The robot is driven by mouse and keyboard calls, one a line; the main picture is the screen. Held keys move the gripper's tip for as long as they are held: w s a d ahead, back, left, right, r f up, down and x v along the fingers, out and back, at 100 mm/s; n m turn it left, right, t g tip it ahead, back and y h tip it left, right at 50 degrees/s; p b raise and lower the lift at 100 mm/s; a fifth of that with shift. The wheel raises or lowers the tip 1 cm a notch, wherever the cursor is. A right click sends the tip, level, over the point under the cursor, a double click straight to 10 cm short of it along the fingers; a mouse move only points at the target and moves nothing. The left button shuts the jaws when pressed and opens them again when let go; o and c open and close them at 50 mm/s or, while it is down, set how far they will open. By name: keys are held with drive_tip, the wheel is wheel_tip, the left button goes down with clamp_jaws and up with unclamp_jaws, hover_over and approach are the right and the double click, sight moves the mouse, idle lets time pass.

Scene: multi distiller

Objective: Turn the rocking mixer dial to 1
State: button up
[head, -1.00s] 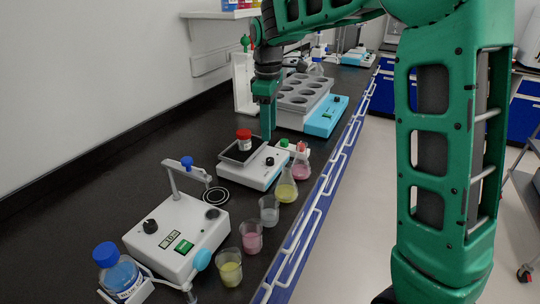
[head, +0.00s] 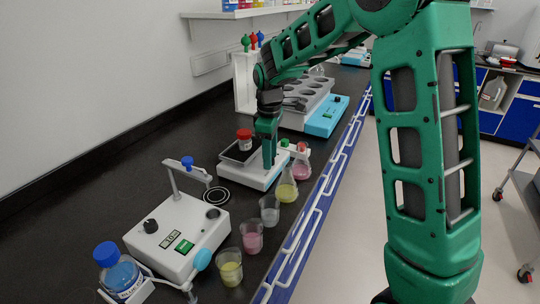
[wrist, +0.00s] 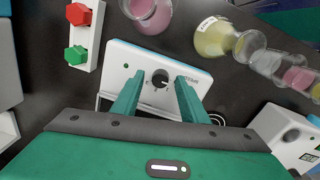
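The rocking mixer (head: 262,175) is a white box with a dark tray and a red-capped jar (head: 244,139) on top, at the middle of the bench in the head view. My gripper (wrist: 158,82) is open, with one green finger on each side of the dial. I cannot tell whether the fingers touch it. In the head view my gripper (head: 268,165) points down over the mixer's front and hides the dial.
Beakers and flasks, such as the yellow flask (head: 286,192), stand close to the mixer by the bench edge. A white rack with red and green knobs (wrist: 84,32) is beside it. A distiller-like device (head: 180,235) stands nearer. A tube block (head: 305,95) is behind.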

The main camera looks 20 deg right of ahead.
drive_tip(key=c, duration=1)
drive_tip(key=shift+d, duration=0.15)
clamp_jaws()
